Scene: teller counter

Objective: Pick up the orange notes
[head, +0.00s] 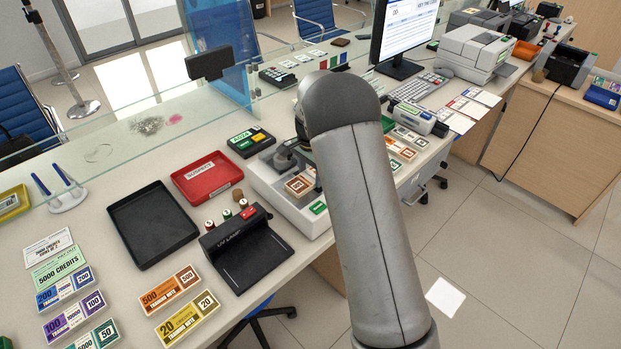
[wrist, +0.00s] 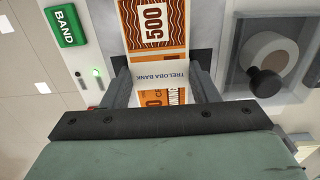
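The orange notes (wrist: 155,35) are a bundle marked 500 with a white paper band (wrist: 160,76). They lie in the bed of the grey banding machine (wrist: 98,30). In the head view, an orange bundle (head: 299,186) shows on that machine beside my arm. My gripper (wrist: 163,82) is over the bundle in the wrist view, one finger along each long side at the band. I see no clear gap at either side, but cannot tell whether the fingers press on it. My arm hides the gripper in the head view. Another orange 500 bundle (head: 170,288) lies at the counter's front.
A green BAND button (wrist: 65,26) and a round dark knob (wrist: 265,82) flank the bundle. A red tray (head: 207,177), a black tray (head: 153,224) and a black lamp unit (head: 245,248) stand to the left. A glass screen runs along the counter's back.

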